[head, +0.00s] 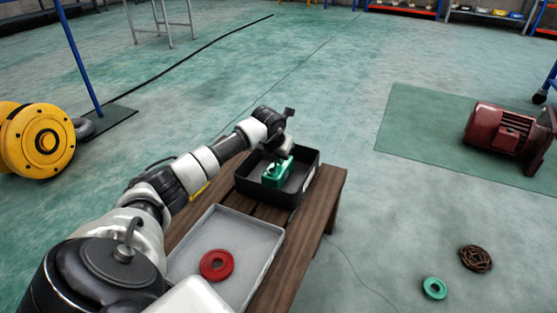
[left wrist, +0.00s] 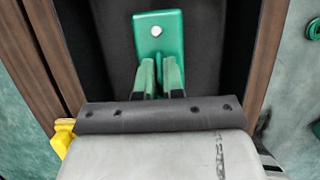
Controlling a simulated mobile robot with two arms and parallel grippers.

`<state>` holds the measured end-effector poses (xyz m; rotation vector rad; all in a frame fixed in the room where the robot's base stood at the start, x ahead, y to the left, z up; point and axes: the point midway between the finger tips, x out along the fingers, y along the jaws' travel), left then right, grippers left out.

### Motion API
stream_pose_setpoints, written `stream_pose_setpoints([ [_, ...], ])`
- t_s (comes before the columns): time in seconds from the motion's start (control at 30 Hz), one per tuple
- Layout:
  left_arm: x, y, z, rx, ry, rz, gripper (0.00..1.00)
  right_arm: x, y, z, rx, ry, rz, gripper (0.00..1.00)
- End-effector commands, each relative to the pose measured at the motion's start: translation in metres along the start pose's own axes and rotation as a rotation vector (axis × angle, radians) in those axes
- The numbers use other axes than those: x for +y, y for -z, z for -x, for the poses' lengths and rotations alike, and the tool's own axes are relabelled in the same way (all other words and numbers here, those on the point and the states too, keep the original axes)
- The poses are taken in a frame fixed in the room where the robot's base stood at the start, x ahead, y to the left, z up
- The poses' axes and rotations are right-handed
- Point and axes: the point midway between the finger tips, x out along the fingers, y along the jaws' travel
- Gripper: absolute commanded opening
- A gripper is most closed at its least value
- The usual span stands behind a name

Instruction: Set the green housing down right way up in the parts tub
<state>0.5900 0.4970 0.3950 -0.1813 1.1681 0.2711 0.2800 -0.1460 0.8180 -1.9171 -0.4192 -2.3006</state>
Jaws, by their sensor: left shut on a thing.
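The green housing (head: 277,175) is inside the black parts tub (head: 268,197) on the wooden bench. It looks level, with its flat base low and its narrower part up. I cannot tell whether its base touches the tub floor. My left gripper (head: 278,154) reaches down over the tub from the left and is shut on the housing's upper part. In the left wrist view the fingers (left wrist: 160,78) close around the housing (left wrist: 158,30), with the dark tub walls around it. My right gripper is not in view.
A grey tray (head: 262,232) with a red ring (head: 216,265) sits nearer on the wooden bench (head: 312,222). A yellow item (head: 199,191) is partly hidden beside my arm. On the floor lie a green ring (head: 434,288), a brown coil (head: 475,258) and a red motor (head: 500,130).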

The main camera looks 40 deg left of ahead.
Motion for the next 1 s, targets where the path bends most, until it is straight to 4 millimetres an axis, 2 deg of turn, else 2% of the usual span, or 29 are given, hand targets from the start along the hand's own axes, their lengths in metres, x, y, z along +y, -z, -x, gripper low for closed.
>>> stream_pose_setpoints([
  [0.2, 0.000, -0.001, 0.001, -0.002, 0.001, 0.000, 0.00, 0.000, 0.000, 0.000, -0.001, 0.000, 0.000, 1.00],
  [0.23, 0.000, 0.001, -0.001, 0.001, 0.000, 0.000, 0.10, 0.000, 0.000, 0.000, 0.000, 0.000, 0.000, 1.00],
  [0.4, 0.000, 0.001, -0.001, 0.001, 0.000, 0.000, 0.34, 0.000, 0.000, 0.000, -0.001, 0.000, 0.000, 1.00],
  [0.67, 0.000, 0.000, 0.000, 0.001, 0.000, 0.000, 0.34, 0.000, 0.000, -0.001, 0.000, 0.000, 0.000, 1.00],
  [0.77, 0.000, -0.001, 0.008, 0.000, 0.000, 0.000, 0.34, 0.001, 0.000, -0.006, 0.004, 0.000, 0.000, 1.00],
  [0.87, 0.001, -0.002, 0.023, 0.000, -0.001, 0.000, 0.34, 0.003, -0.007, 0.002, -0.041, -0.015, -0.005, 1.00],
  [1.0, 0.001, -0.003, 0.053, 0.000, -0.003, -0.002, 0.34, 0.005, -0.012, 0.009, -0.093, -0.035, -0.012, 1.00],
])
